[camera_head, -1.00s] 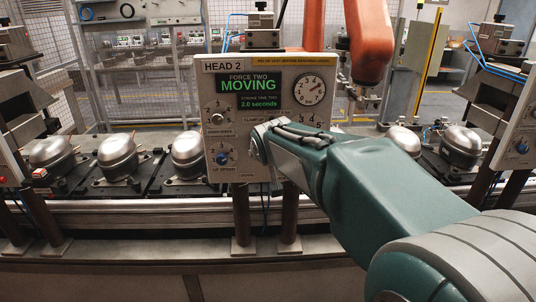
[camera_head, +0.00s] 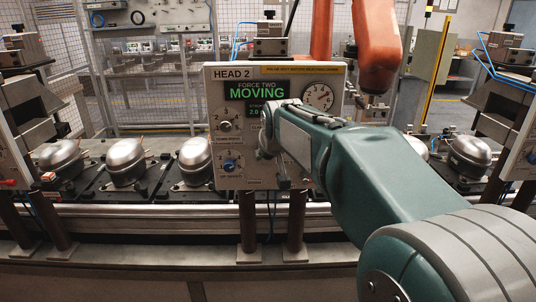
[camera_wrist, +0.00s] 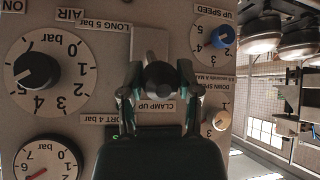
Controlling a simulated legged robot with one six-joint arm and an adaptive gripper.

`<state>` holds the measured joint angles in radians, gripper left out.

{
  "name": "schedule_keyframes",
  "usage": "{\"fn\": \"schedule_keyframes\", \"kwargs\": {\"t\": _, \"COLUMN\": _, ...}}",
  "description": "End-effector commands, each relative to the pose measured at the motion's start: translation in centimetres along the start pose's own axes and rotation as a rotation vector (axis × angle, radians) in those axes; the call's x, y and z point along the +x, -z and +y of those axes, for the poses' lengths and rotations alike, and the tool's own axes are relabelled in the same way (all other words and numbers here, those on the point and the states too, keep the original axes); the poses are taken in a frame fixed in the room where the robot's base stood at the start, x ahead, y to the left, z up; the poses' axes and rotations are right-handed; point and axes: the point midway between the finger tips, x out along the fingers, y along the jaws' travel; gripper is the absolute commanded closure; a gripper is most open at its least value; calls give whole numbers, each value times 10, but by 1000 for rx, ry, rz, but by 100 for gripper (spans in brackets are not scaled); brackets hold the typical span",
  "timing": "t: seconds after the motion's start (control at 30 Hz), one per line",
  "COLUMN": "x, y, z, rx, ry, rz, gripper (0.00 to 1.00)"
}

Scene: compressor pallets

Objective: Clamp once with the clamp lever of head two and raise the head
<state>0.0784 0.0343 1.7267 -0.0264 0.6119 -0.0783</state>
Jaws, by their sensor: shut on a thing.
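The head two panel (camera_head: 241,170) stands in the middle of the head view, with a green "FORCE TWO MOVING" display (camera_head: 256,91). My gripper (camera_head: 266,142) is in front of its middle and partly hides it. In the wrist view my gripper (camera_wrist: 158,88) has a finger on each side of the clamp lever's dark round end (camera_wrist: 160,76) and is shut on it. The "CLAMP UP" label (camera_wrist: 155,108) shows just behind the fingers. In the head view the lever is hidden behind my gripper.
Close around the lever are the AIR knob (camera_wrist: 36,70), the blue up speed knob (camera_wrist: 222,37) and the pale down speed knob (camera_wrist: 218,120). Compressors (camera_head: 125,161) sit in a row on the line. An orange robot arm (camera_head: 374,45) hangs behind the panel.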

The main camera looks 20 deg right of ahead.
Motion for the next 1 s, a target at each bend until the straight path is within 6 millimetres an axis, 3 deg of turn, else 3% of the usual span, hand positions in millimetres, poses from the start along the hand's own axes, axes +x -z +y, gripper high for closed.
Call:
{"fn": "schedule_keyframes", "kwargs": {"t": 0.07, "x": 1, "y": -3, "z": -1, "rx": 0, "ry": 1, "rz": -8, "gripper": 100}}
{"fn": "schedule_keyframes", "kwargs": {"t": 0.1, "x": 1, "y": -3, "z": -1, "rx": 0, "ry": 1, "rz": -8, "gripper": 39}}
{"fn": "schedule_keyframes", "kwargs": {"t": 0.13, "x": 1, "y": -2, "z": -1, "rx": 0, "ry": 1, "rz": -8, "gripper": 25}}
{"fn": "schedule_keyframes", "kwargs": {"t": 0.17, "x": 1, "y": -2, "z": -1, "rx": 0, "ry": 1, "rz": -7, "gripper": 22}}
{"fn": "schedule_keyframes", "kwargs": {"t": 0.63, "x": -7, "y": 0, "z": 0, "rx": 0, "ry": 0, "rz": -1, "gripper": 22}}
{"fn": "schedule_keyframes", "kwargs": {"t": 1.0, "x": -79, "y": 0, "z": -1, "rx": 0, "ry": 0, "rz": 1, "gripper": 22}}
